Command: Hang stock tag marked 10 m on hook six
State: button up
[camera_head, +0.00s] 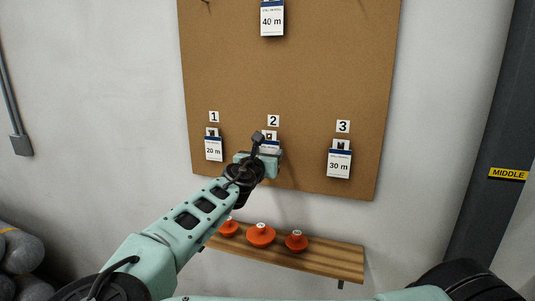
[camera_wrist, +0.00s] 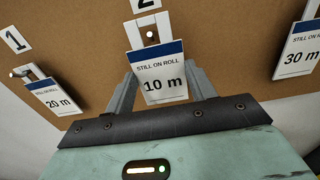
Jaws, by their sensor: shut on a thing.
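The stock tag marked 10 m (camera_wrist: 158,64), white with a blue top band, hangs at the hook under number 2 in the wrist view. My gripper (camera_wrist: 161,84) is shut on this tag, one grey finger at each side edge. The peg of hook 2 (camera_wrist: 152,36) shows through the hole in the tag's top. In the head view my gripper (camera_head: 262,156) covers most of the tag (camera_head: 271,147). No hook labelled six shows in either view.
The cork board (camera_head: 305,75) also holds tags 20 m (camera_head: 213,152), 30 m (camera_head: 339,166) and 40 m (camera_head: 272,22). Below it, a wooden shelf (camera_head: 335,262) carries orange knobbed objects (camera_head: 261,236). A dark post (camera_head: 490,120) stands at right.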

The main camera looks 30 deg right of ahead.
jog(key=shift+p+v, duration=0.3)
jog(key=shift+v, duration=2.1)
dwell(0.8)
